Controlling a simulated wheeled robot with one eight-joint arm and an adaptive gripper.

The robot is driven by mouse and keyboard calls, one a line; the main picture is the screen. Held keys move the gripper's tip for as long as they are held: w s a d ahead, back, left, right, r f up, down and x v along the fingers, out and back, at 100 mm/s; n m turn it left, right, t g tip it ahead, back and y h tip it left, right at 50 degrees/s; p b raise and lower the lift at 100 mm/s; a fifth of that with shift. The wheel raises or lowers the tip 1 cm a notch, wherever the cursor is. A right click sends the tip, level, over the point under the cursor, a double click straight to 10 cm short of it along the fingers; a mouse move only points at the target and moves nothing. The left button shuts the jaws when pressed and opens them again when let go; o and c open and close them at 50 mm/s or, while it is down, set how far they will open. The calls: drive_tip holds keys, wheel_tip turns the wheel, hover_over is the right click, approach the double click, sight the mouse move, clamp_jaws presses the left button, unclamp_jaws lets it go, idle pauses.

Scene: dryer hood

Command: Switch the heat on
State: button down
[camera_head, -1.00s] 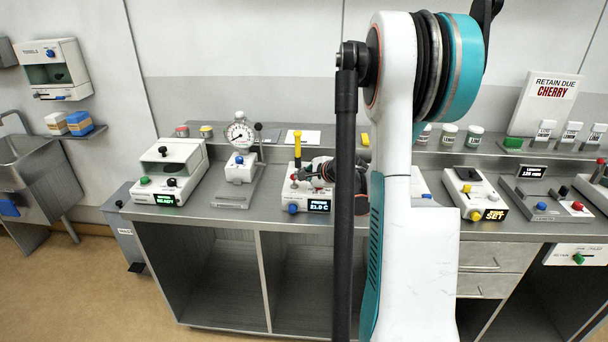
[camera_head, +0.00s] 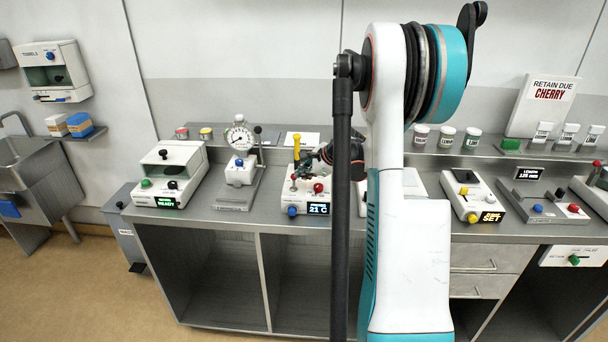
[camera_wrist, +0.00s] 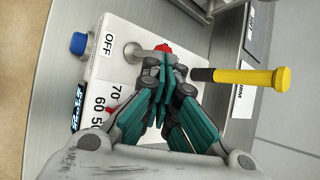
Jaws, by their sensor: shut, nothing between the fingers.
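A white heater-like box (camera_head: 303,203) stands on the counter, with a blue knob (camera_head: 292,211) and a lit display (camera_head: 318,209) reading 21 C at its front. A red knob (camera_head: 318,187) shows on its top. In the wrist view, the box carries an OFF label (camera_wrist: 109,43), the blue knob (camera_wrist: 78,43), a 50-60-70 scale (camera_wrist: 107,103) and a metal post (camera_wrist: 132,50). The red knob (camera_wrist: 164,47) is partly hidden behind my fingers. My gripper (camera_wrist: 160,78) is shut and empty, over the box by the red knob; I cannot tell whether they touch.
A yellow-handled rod (camera_wrist: 240,77) stands close beside my gripper. A dial gauge stand (camera_head: 239,165) and a white READY device (camera_head: 168,178) are to the left. A white SET device (camera_head: 471,193) is to the right. Jars line the shelf behind.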

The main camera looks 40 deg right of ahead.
drive_tip(key=shift+r, duration=0.15)
drive_tip(key=shift+r+p, duration=0.45)
drive_tip(key=shift+r, duration=0.25)
drive_tip(key=shift+s+r, duration=0.25)
drive_tip(key=shift+r, duration=0.15)
drive_tip(key=p+v, duration=0.3)
drive_tip(key=v, duration=1)
drive_tip(key=shift+d+r+p, duration=0.2)
drive_tip(key=shift+d+p, duration=0.05)
drive_tip(key=shift+p, duration=0.1)
drive_tip(key=shift+w, duration=0.15)
